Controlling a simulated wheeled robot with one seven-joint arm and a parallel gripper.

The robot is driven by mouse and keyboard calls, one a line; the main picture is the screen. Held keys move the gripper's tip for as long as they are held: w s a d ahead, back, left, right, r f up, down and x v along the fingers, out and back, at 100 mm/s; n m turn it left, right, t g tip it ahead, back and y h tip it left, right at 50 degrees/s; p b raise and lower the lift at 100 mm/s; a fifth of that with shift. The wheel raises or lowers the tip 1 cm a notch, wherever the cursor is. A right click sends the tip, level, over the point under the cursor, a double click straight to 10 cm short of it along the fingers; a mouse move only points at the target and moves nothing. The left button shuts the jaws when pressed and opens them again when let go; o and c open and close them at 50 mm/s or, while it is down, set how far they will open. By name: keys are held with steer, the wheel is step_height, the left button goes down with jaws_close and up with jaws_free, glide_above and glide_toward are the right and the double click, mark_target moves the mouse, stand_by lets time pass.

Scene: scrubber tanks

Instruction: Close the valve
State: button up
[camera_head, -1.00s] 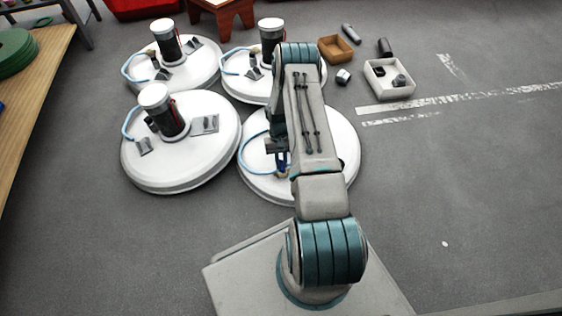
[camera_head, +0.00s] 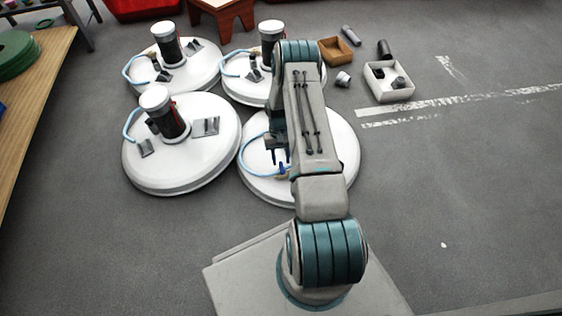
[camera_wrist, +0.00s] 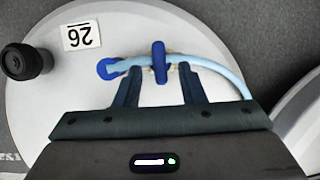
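The valve has a blue handle (camera_wrist: 160,62) that stands crosswise to a light blue hose (camera_wrist: 215,75) in the wrist view. A round blue fitting (camera_wrist: 108,68) sits at the hose's left end. The valve (camera_head: 282,171) is small on the nearest right white tank lid (camera_head: 262,190) in the head view, partly hidden by my arm. My gripper (camera_wrist: 160,69) is open, its two fingers apart with the handle between and slightly beyond their tips. I see gaps on both sides of the handle. In the head view my gripper (camera_head: 277,153) is just above the valve.
A black knob (camera_wrist: 25,62) and a number label (camera_wrist: 81,35) are on the same lid. Three other white tanks stand left and behind, one (camera_head: 180,172) close beside. Open boxes (camera_head: 389,82) lie at the back right. Floor to the right is clear.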

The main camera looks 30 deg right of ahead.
steer(key=p+v, duration=0.3)
steer(key=v, duration=0.8)
steer(key=shift+r, duration=0.1)
steer(key=s+a+r+n+t+h+p, duration=0.1)
steer(key=a+r+p, duration=0.35)
steer(key=r, duration=1.05)
steer(key=s+a+r+t+p, duration=0.1)
steer(key=r+p, duration=0.6)
steer(key=r, duration=0.8)
steer(key=s+a+r+n+t+h+p, duration=0.1)
steer(key=s+a+r+p, duration=0.3)
steer(key=r, duration=1)
steer(key=s+a+r+t+p, duration=0.1)
steer(key=s+a+r+p, duration=0.1)
steer(key=s+r+p, duration=0.4)
steer(key=s+a+r+t+p, duration=0.1)
steer(key=s+r+p, duration=0.5)
steer(key=r, duration=0.8)
steer(key=s+a+r+n+t+p, duration=0.1)
steer(key=s+a+r+t+p, duration=0.1)
steer(key=s+r+p, duration=0.4)
step_height(320, 180, up, 4)
steer(key=shift+s+a+r+y+p, duration=0.1)
steer(key=shift+s+a+y+p, duration=0.3)
steer(key=shift+a, duration=0.4)
